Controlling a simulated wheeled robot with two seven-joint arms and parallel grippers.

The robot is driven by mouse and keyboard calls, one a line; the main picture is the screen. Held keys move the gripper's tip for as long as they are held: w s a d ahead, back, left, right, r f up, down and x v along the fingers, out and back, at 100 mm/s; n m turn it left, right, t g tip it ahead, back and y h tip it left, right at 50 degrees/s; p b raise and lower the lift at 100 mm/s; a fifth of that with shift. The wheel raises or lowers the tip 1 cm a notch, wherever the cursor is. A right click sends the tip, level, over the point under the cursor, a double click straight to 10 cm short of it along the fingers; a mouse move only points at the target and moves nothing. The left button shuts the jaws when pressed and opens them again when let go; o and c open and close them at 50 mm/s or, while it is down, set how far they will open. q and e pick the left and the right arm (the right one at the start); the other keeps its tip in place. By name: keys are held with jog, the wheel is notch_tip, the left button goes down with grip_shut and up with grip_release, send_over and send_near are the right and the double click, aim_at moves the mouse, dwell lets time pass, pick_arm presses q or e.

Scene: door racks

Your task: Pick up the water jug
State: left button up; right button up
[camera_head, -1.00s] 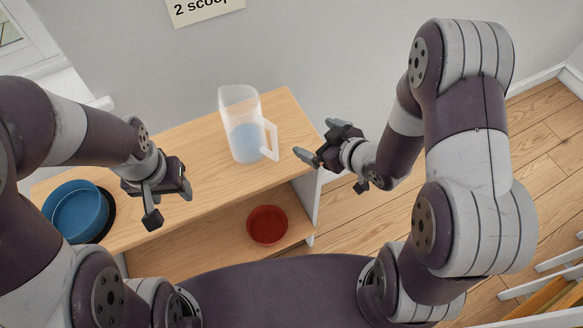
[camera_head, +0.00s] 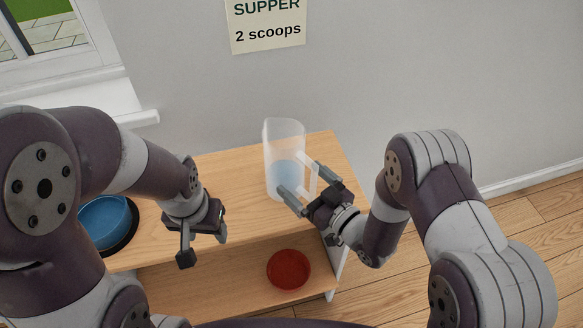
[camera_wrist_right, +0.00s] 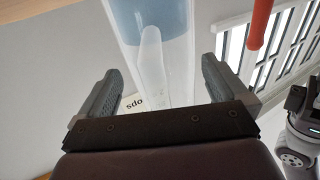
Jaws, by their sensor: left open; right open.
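The water jug (camera_head: 284,150) is a clear, frosted pitcher with bluish water in its lower part. It stands upright on the wooden shelf unit, its handle (camera_head: 309,172) facing right. My right gripper (camera_head: 305,176) is open at the handle, its two fingers on either side of it in the head view. In the right wrist view the jug (camera_wrist_right: 180,75) and its pale handle (camera_wrist_right: 152,65) lie between the open fingers (camera_wrist_right: 160,90). I cannot tell whether the fingers touch it. My left gripper (camera_head: 203,240) is open and empty, left of the jug.
A blue bowl (camera_head: 105,220) sits at the left of the wooden top (camera_head: 235,170). A red bowl (camera_head: 288,269) is on the lower shelf. A paper sign (camera_head: 265,25) hangs on the wall behind. The wooden top between the blue bowl and jug is mostly clear.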

jog(key=shift+x, duration=1)
jog(key=shift+d, duration=0.1)
jog(key=c, duration=1.2)
jog(key=shift+c, duration=0.2)
